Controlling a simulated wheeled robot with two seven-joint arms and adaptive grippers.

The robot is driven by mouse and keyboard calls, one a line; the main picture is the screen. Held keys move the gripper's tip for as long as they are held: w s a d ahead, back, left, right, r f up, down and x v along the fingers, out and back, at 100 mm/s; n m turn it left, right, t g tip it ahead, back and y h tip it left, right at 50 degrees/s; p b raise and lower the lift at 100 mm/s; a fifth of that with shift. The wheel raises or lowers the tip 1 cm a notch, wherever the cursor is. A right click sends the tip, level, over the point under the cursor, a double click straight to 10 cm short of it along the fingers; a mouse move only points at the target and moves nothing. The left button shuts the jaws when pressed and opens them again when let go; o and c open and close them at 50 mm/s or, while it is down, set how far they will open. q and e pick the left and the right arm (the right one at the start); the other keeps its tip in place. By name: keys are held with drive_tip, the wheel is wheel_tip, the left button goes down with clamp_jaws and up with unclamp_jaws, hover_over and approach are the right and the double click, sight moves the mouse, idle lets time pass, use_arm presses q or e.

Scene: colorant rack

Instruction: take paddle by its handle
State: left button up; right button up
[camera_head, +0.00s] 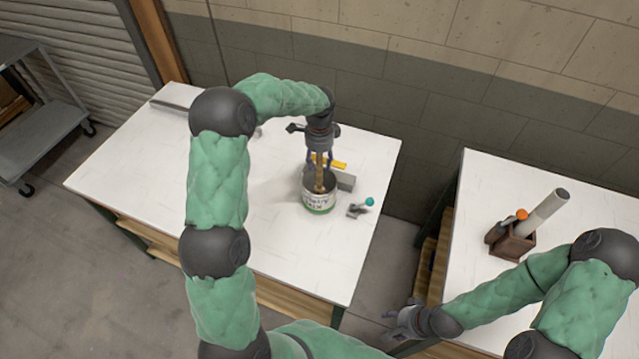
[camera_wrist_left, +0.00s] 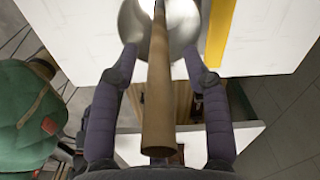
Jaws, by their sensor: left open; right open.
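The paddle (camera_head: 319,178) stands in an open paint can (camera_head: 318,203) on the left table, its brown wooden handle pointing up. My left gripper (camera_head: 319,160) is above the can, pointing down over the handle. In the left wrist view the paddle handle (camera_wrist_left: 158,100) runs between the two open fingers of my left gripper (camera_wrist_left: 158,60), with a visible gap on both sides. The can's shiny inside (camera_wrist_left: 182,25) shows beyond the fingertips. My right gripper (camera_head: 392,322) is open and empty, low near the gap between the tables.
Behind the can are a yellow strip (camera_head: 330,163) and a grey block (camera_head: 345,181). A small tool with a teal knob (camera_head: 369,202) lies to its right. The left table's left part is mostly clear.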

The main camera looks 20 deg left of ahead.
use_arm(q)
clamp_jaws()
idle(0.4)
